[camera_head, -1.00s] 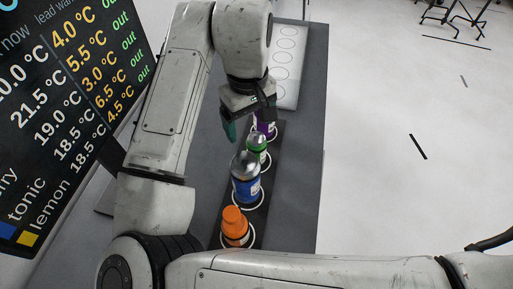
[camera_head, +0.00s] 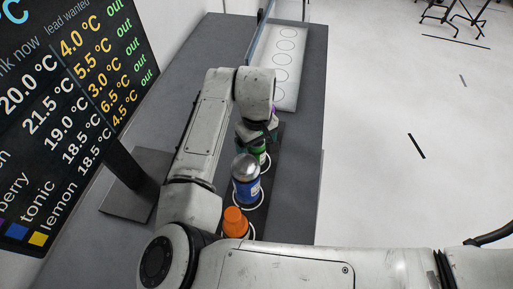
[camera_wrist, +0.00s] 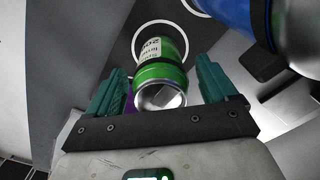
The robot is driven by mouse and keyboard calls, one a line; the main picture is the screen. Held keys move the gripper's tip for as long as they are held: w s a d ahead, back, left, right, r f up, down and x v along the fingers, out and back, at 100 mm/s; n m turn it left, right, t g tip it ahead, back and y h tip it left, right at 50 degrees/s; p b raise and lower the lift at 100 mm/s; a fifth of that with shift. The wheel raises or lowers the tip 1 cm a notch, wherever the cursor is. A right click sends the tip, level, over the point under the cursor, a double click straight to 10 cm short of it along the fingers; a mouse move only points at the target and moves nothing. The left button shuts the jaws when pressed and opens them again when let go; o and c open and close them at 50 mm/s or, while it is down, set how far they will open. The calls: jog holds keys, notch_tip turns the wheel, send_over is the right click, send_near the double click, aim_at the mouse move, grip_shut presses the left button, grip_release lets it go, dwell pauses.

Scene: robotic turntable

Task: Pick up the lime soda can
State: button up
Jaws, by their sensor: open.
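The lime soda can (camera_head: 259,155) is green with a pale label and stands on the dark strip, partly hidden under my gripper (camera_head: 258,136). In the wrist view the green can (camera_wrist: 160,72) shows its silver top towards the camera. My gripper (camera_wrist: 160,75) is open, with one teal finger on each side of the can. A gap shows between the can and each finger; I cannot tell how deep the fingertips reach along it.
A blue bottle-like container with a silver top (camera_head: 245,182) stands close in front of the green can; its blue side (camera_wrist: 238,18) is near the right finger. An orange-capped bottle (camera_head: 235,222) is nearer. A white panel with circles (camera_head: 283,65) lies behind. A display board (camera_head: 70,110) stands left.

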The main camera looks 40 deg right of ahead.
jog(key=shift+f, duration=0.45)
jog(key=c, duration=1.3)
jog(key=shift+r, duration=0.15)
